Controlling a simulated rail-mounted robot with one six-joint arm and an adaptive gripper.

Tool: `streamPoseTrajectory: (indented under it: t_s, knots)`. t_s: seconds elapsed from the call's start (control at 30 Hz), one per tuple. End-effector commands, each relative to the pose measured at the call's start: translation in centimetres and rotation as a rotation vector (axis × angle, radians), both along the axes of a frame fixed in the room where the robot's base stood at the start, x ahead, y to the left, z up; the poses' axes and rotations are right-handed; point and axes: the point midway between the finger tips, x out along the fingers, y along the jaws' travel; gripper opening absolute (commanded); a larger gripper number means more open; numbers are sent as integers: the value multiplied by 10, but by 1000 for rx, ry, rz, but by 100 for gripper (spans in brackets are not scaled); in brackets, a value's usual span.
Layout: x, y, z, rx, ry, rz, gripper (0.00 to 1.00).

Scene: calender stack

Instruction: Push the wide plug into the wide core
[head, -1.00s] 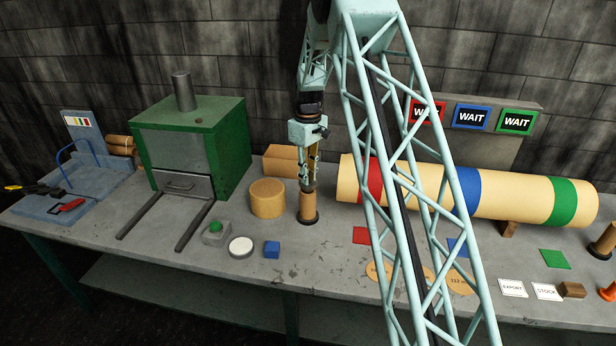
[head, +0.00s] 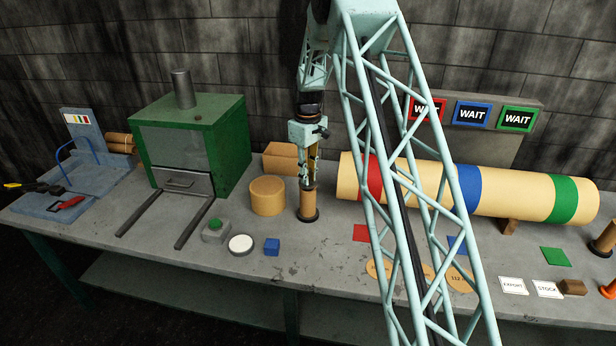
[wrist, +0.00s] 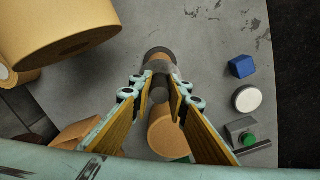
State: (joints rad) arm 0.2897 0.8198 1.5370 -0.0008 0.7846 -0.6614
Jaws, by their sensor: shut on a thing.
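A brown core (head: 307,205) stands upright on a round black base near the middle of the bench. My gripper (head: 308,182) points straight down right over its top. In the wrist view my gripper's two fingers (wrist: 161,84) are closed in on a small dark grey round piece (wrist: 159,92), which I take to be the wide plug. The fingers and the core's rim overlap in view, so I cannot tell how far the plug sits in the core. The core and its base are partly hidden behind the fingertips in the wrist view.
A wide tan roll (head: 267,196) stands close left of the core, with a cardboard box (head: 281,158) behind. The long banded roll (head: 520,197) lies to the right. A blue cube (head: 272,247), a white disc (head: 241,244) and a green button (head: 215,226) sit in front.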

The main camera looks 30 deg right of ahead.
Motion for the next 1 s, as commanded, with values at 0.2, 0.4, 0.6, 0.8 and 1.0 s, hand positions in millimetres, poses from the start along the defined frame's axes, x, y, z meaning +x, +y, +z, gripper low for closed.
streamPoseTrajectory:
  t_s: [0.2,0.4,0.6,0.8,1.0]
  knots:
    - [0,0,-3,0,-1,0,0]
    - [0,0,-5,0,0,0,0]
    - [0,0,-8,0,0,0,0]
    - [0,0,-10,0,0,0,0]
    - [0,0,-13,0,0,0,0]
